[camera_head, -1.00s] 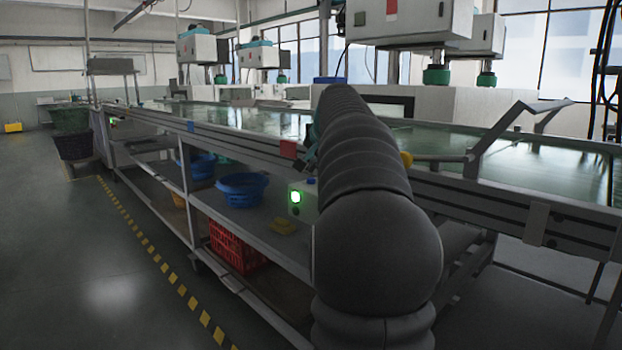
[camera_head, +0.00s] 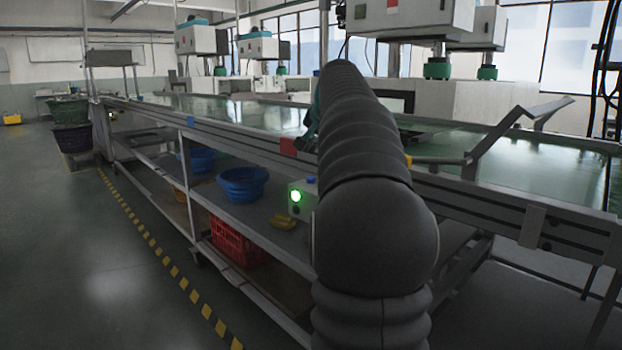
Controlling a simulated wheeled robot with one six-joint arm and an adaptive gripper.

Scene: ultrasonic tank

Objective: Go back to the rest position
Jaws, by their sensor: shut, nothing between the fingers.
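My arm, in a dark ribbed sleeve, rises in the middle of the head view and reaches away from me over the near rim of the long tank (camera_head: 250,142). A small teal and dark part shows at the left of the sleeve's far end. My gripper's fingers are hidden behind the arm, so I cannot see them. The tank holds greenish liquid and runs from the right to the far left. No loose object shows at the arm's end.
A bent metal bracket (camera_head: 497,143) stands up from the rim at right.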

